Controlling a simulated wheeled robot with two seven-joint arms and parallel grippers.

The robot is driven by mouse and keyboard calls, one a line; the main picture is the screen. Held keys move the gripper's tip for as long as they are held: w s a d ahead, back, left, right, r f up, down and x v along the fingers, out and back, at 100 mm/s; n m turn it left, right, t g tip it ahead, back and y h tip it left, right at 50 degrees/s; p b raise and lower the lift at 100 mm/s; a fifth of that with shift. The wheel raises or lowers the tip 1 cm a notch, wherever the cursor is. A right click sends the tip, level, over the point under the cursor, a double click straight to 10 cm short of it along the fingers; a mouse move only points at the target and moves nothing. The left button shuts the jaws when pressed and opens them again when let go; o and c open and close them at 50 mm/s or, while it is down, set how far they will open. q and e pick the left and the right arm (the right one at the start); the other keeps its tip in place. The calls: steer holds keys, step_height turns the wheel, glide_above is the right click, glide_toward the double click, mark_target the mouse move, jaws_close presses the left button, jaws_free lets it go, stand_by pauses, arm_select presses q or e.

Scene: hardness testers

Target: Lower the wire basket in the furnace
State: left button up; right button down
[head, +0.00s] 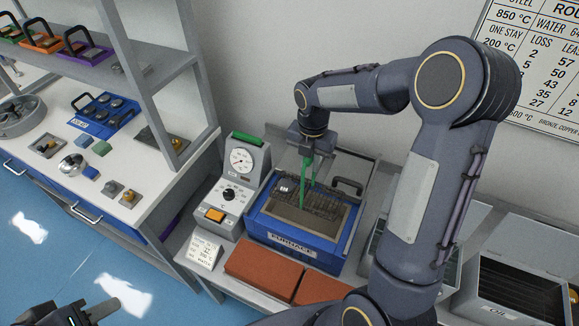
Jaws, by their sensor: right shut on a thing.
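The blue furnace (342,252), labelled FURNACE, stands on the bench in the head view with its top opening facing up. A dark wire basket (326,204) shows at the opening, with a green handle (307,172) rising above it. My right gripper (309,151) is above the furnace, shut on the upper end of the green handle. The gap between basket and furnace floor cannot be judged. My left gripper (78,313) is low at the bottom left edge, away from the furnace and partly cut off; its jaw opening is unclear.
A controller with dial and green top (240,178) stands left of the furnace. Orange-brown bricks (262,272) lie in front. An oil tank (510,290) is at the right. A side bench (140,185) with small parts is at the left. My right arm covers part of the bench.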

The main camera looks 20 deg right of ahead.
mark_target(308, 195)
step_height(308, 195, down, 12)
steer(key=b, duration=0.9)
steer(key=shift+d+r, duration=0.1)
steer(key=shift+r, duration=0.1)
steer(key=shift+f+b, duration=0.5)
steer(key=shift+f, duration=0.5)
steer(key=c, duration=1.2)
jaws_free()
steer(key=shift+r+b, duration=0.3)
steer(key=shift+r, duration=3.65)
